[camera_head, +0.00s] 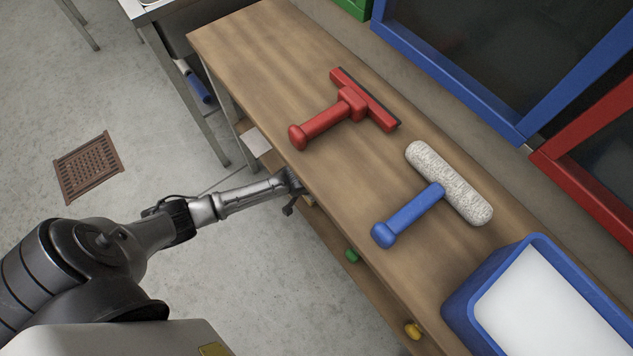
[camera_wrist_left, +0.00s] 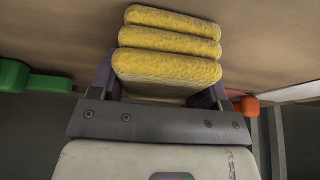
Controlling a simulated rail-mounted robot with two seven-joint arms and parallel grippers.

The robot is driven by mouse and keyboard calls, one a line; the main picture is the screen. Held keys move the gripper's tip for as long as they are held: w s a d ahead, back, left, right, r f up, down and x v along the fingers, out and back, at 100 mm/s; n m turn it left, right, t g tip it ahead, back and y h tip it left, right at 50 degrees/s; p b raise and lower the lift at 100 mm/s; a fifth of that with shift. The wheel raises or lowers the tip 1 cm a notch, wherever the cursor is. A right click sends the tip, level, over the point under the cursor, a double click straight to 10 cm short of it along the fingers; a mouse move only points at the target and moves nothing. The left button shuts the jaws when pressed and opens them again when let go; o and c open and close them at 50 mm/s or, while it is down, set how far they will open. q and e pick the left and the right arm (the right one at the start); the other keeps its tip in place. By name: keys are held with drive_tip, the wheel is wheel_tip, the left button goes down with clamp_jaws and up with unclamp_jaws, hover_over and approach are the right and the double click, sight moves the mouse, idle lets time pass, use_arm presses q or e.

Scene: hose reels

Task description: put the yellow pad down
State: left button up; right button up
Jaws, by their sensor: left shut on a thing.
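In the left wrist view, several yellow pads or pad layers (camera_wrist_left: 167,66) lie one behind another; I cannot tell whether they are one piece. My left gripper (camera_wrist_left: 166,92) is shut on the nearest yellow pad, with a purple-grey finger on each side of it. In the head view my left gripper (camera_head: 291,188) is at the front edge of the wooden bench, at about its lower shelf, partly hidden by the bench top. The yellow pad cannot be made out there. My right gripper is not in view.
A red squeegee (camera_head: 325,122), a blue-handled white roller (camera_head: 410,215) and a blue tray (camera_head: 463,312) are on the bench top (camera_head: 270,60). Green (camera_head: 352,256) and yellow (camera_head: 413,330) ends show on the lower shelf. The wrist view shows green (camera_wrist_left: 30,78) and orange (camera_wrist_left: 246,105) items.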

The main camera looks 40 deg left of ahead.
use_arm(q)
drive_tip(key=o, duration=0.9)
drive_tip(key=p+v, duration=0.6)
drive_tip(key=v, duration=0.4)
drive_tip(key=shift+r, duration=0.35)
drive_tip(key=shift+g+y, duration=0.3)
drive_tip(key=shift+g, duration=0.2)
drive_tip(key=s+d+r, duration=0.2)
drive_tip(key=s+r, duration=0.1)
drive_tip(key=s, duration=0.3)
drive_tip(key=s+d+r, duration=0.3)
drive_tip(key=s+r, duration=0.1)
drive_tip(key=s, duration=0.3)
drive_tip(key=s+d+r, duration=0.2)
drive_tip(key=s+r, duration=0.2)
drive_tip(key=s, duration=0.2)
drive_tip(key=shift+s+d+p, duration=0.35)
drive_tip(key=shift+s, duration=0.05)
drive_tip(key=shift+r, duration=0.1)
